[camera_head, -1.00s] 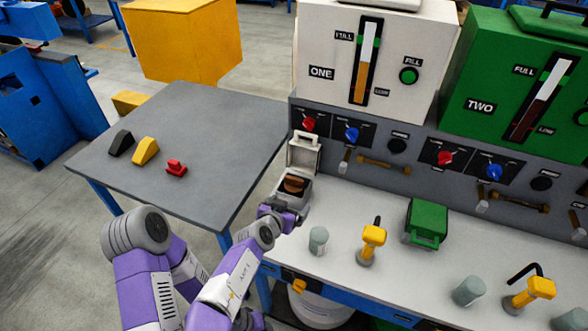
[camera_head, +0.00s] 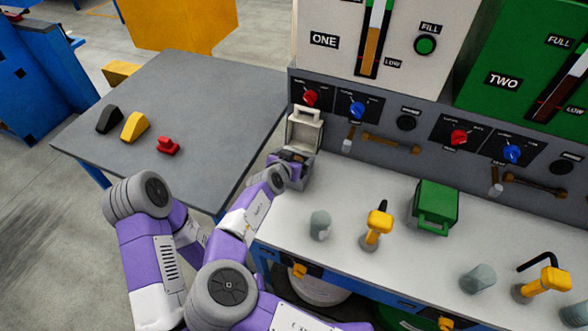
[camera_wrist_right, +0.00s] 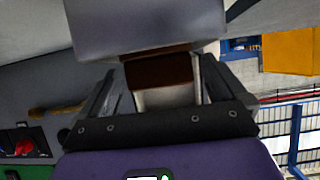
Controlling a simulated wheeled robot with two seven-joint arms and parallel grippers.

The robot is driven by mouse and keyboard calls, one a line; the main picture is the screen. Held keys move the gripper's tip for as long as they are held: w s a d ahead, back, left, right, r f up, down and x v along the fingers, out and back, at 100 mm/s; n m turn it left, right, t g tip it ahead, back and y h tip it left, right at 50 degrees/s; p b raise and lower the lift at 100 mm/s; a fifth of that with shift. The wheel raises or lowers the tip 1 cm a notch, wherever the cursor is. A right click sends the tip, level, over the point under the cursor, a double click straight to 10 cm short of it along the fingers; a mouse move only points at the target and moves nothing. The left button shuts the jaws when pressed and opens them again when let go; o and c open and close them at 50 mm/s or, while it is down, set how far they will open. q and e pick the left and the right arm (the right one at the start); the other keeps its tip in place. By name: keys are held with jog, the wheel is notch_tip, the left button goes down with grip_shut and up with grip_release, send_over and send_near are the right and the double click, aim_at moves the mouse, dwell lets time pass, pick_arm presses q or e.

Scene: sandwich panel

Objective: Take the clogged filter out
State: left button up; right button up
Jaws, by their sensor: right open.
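The clogged filter, brown (camera_head: 297,157), sits in the small open housing (camera_head: 304,168) at the left end of the bench. The housing's white lid (camera_head: 304,131) stands raised behind it. My right gripper (camera_head: 288,160) is at the housing and partly covers the filter. In the right wrist view, the open fingers (camera_wrist_right: 162,82) stand on either side of a brown block (camera_wrist_right: 160,72) with a pale part below it, which looks like the filter. A grey-white box face hides its upper part. Whether the fingers touch it I cannot tell. My left gripper is not in view.
A closed green housing (camera_head: 434,207), grey cylinders (camera_head: 320,225) and yellow-handled tools (camera_head: 378,226) stand on the bench to the right. Red and blue knobs line the panel behind. The grey table (camera_head: 215,110) at left holds black, yellow and red pieces and is mostly bare.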

jog(key=shift+c, duration=0.5)
jog(key=c, duration=1)
jog(key=shift+r, duration=0.15)
